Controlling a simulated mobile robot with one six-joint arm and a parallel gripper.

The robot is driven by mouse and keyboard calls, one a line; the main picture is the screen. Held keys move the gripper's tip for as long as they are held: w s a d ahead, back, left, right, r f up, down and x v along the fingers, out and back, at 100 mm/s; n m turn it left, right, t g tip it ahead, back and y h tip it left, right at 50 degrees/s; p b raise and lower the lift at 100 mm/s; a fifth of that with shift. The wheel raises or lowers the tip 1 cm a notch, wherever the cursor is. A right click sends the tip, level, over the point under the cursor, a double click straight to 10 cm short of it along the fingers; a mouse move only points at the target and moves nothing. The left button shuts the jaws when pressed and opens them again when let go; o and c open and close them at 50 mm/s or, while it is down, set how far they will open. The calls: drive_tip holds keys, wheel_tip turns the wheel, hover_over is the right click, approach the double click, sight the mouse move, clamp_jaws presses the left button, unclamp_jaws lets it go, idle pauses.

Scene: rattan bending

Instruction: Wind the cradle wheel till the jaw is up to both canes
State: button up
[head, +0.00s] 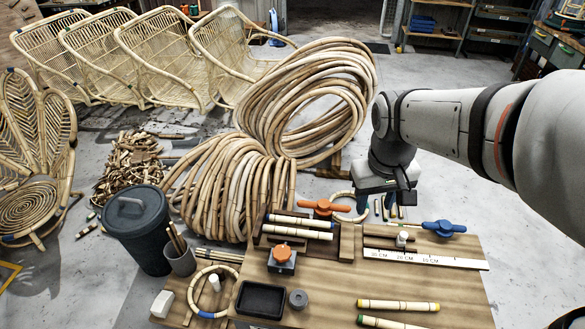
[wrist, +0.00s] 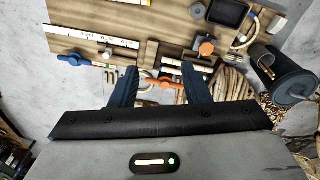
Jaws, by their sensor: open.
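Two pale canes (head: 298,232) lie side by side in a wooden cradle (head: 347,243) at the back of the bench; one has blue ends. An orange winged wheel (head: 324,207) sits just behind them. It also shows in the wrist view (wrist: 163,82), between my fingers. My gripper (head: 388,197) is open and empty, to the right of the orange wheel and apart from it in the head view. In the wrist view my gripper (wrist: 160,72) has its fingers spread either side of the wheel's line. I cannot tell the gap between jaw and canes.
A blue winged handle (head: 443,228) and a white ruler (head: 425,258) are to the right. An orange-knobbed box (head: 282,258), black tray (head: 262,299) and two loose canes (head: 398,306) lie in front. Cane coils (head: 230,185) stand behind the bench.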

drive_tip(key=o, duration=0.6)
drive_tip(key=w+a+f+n+g+b, duration=0.1)
drive_tip(key=w+a+f+b, duration=0.3)
drive_tip(key=w+f, duration=0.4)
drive_tip(key=shift+w+a+f+n+h, duration=0.2)
drive_tip(key=shift+w+a+n+h, duration=0.2)
drive_tip(key=shift+a+n, duration=0.5)
drive_tip(key=shift+o, duration=0.9)
drive_tip(key=w+a+f+n+g+b, duration=0.1)
drive_tip(key=w+a+f+n+b, duration=0.1)
drive_tip(key=w+a+f, duration=0.3)
wheel_tip(320, 180, down, 3)
drive_tip(key=shift+r+h+b, duration=0.2)
drive_tip(key=shift+h+b, duration=0.1)
drive_tip(key=shift+b, duration=0.6)
drive_tip(key=n+g+h+b, duration=0.1)
drive_tip(key=n+h+b, duration=0.2)
drive_tip(key=n+b, duration=0.35)
approach(281, 251)
drive_tip(key=d+f+m+b, duration=0.1)
drive_tip(key=b, duration=0.1)
drive_tip(key=shift+y, duration=0.3)
drive_tip(key=b+x, duration=0.1)
drive_tip(key=x, duration=0.6)
drive_tip(key=shift+s, duration=0.15)
drive_tip(key=shift+c, duration=0.2)
drive_tip(key=shift+m, duration=0.25)
drive_tip(key=c, duration=1)
